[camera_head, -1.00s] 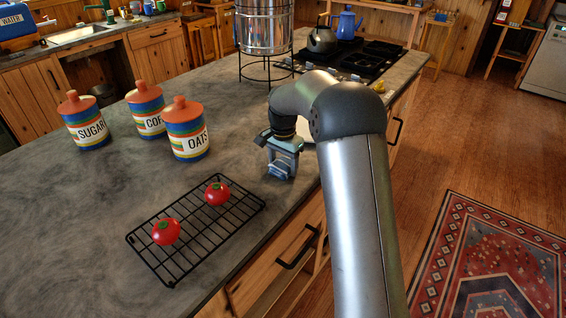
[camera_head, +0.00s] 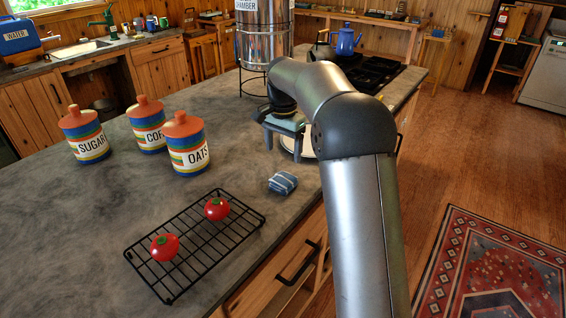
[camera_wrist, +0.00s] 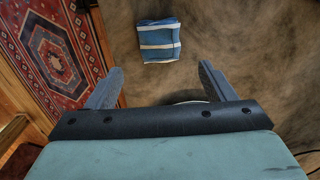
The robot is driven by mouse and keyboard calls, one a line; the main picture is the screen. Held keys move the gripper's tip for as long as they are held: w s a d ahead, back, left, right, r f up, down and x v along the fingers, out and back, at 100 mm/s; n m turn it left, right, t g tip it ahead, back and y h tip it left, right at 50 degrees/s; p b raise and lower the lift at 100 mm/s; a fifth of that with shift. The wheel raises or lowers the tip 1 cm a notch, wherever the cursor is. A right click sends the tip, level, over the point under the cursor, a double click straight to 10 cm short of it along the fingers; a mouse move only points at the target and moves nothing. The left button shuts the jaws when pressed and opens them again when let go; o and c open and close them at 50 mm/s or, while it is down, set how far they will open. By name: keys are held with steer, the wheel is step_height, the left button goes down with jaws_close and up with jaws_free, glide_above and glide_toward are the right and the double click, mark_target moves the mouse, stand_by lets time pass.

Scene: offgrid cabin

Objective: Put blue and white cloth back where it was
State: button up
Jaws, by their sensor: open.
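The blue and white cloth (camera_head: 283,183) lies folded on the grey countertop, just beyond the right end of the wire rack. It also shows in the wrist view (camera_wrist: 159,41), lying flat on the counter beyond my fingertips. My gripper (camera_head: 284,146) is above the counter, farther back than the cloth and apart from it. In the wrist view its two fingers (camera_wrist: 160,84) are spread wide with nothing between them.
A black wire rack (camera_head: 207,263) holds two red tomatoes (camera_head: 165,247). Sugar, coffee and oats canisters (camera_head: 186,143) stand at the left. A pale round object (camera_head: 298,147), partly hidden, is beneath my gripper. A metal water container and stove stand behind. Bare counter surrounds the cloth.

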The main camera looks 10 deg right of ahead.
steer(key=s+r+n, duration=0.2)
steer(key=s+n, duration=0.3)
steer(key=s, duration=1.2)
steer(key=s+f+n, duration=0.2)
steer(key=s+f, duration=0.2)
steer(key=s, duration=0.6)
steer(key=s+f+n, duration=0.3)
steer(key=s+f, duration=0.1)
steer(key=s, duration=0.6)
steer(key=shift+s+a, duration=0.2)
steer(key=shift+a, duration=0.1)
